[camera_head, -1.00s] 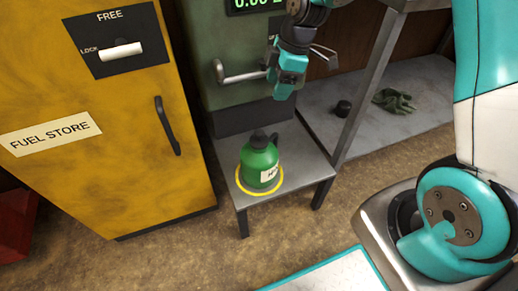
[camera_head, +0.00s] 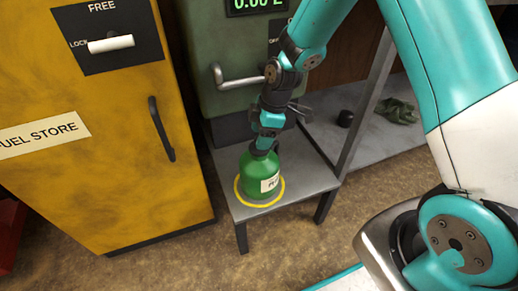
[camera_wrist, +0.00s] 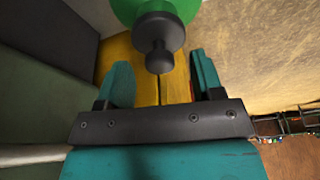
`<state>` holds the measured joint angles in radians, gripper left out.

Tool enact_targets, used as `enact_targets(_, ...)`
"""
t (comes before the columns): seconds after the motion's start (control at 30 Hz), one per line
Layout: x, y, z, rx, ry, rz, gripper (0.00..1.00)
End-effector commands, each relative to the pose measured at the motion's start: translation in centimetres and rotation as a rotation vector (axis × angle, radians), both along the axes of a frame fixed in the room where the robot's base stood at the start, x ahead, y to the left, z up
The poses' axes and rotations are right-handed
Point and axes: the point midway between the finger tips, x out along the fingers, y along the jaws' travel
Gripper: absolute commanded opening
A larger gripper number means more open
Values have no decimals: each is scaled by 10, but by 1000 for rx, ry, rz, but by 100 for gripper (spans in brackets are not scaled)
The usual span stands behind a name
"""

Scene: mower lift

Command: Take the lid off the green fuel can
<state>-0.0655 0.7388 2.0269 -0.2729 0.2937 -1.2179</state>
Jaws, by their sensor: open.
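The green fuel can (camera_head: 261,178) stands upright inside a yellow ring on a small grey metal table (camera_head: 302,179). It also shows at the top of the wrist view (camera_wrist: 188,8). Its dark lid with a knob (camera_wrist: 158,40) is on the can. My gripper (camera_wrist: 160,80) is open, with a teal finger on each side and nothing between them. In the wrist view the lid's knob lies just ahead of the gap between the fingertips. In the head view my gripper (camera_head: 264,142) is just above the can and hides most of the lid.
A yellow fuel store cabinet (camera_head: 95,190) stands left of the table. A green pump with a metal handle (camera_head: 240,82) is behind the can.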

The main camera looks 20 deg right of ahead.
Motion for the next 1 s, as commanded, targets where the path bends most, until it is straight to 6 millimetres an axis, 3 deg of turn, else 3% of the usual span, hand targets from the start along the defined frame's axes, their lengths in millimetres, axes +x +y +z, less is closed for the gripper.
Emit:
enact_targets(0.03, 0, 3, -13, -1, 2, 1, 61)
enact_targets(0.1, 1, 5, -20, 0, -1, 2, 61)
enact_targets(0.37, 1, 6, -21, 0, -1, 1, 58)
enact_targets(0.5, 1, 6, -21, 0, -1, 1, 26)
enact_targets(0.6, 1, 6, -21, 0, 0, 1, 8)
enact_targets(1.0, 2, 6, -13, 1, -2, 0, 8)
